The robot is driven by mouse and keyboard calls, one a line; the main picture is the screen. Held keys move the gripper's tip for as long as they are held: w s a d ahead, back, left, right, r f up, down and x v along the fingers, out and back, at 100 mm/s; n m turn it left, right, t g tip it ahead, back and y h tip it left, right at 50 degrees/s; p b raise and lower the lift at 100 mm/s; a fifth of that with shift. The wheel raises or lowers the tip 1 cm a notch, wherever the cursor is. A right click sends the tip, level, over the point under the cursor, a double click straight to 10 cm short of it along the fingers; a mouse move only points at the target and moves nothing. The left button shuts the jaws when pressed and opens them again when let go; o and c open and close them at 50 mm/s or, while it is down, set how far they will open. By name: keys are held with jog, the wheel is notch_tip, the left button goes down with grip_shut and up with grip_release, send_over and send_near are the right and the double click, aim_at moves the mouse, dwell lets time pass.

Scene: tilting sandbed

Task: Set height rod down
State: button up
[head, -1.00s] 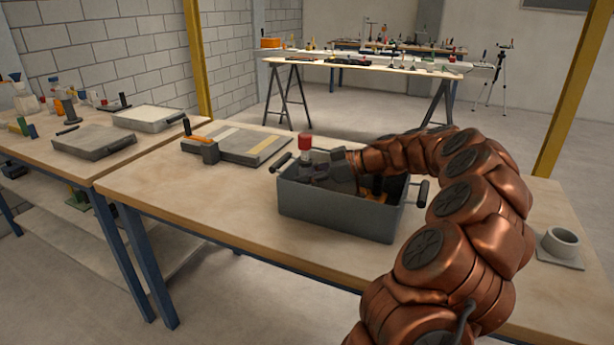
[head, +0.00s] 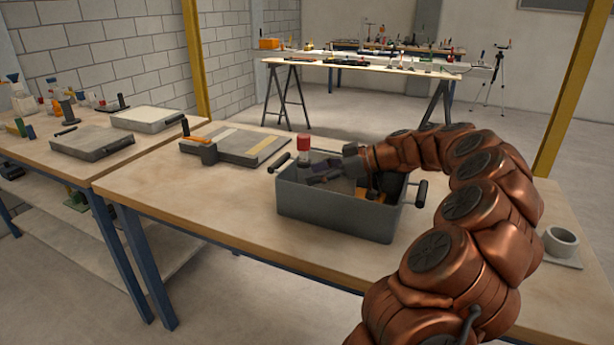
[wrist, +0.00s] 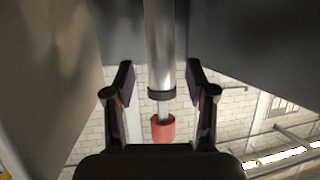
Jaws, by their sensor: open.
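The height rod is a silver shaft (head: 303,157) with a red cap (head: 303,142). It stands upright at the back left corner of the grey bin (head: 335,213), and its lower end is hidden by the bin wall. In the wrist view the shaft (wrist: 160,45), its dark collar and the red cap (wrist: 163,129) show between the two fingers. My gripper (head: 318,174) is open, low over the bin beside the rod. In the wrist view my gripper (wrist: 160,82) has a gap on each side of the shaft.
The bin has dark side handles (head: 421,194) and holds some orange and dark items (head: 370,190), partly hidden by my arm. A grey slab (head: 235,145) with an orange-handled tool (head: 208,153) lies left. A ring-shaped holder (head: 560,243) stands right. The table front is clear.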

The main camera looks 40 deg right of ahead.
jog(key=shift+v, duration=2.1)
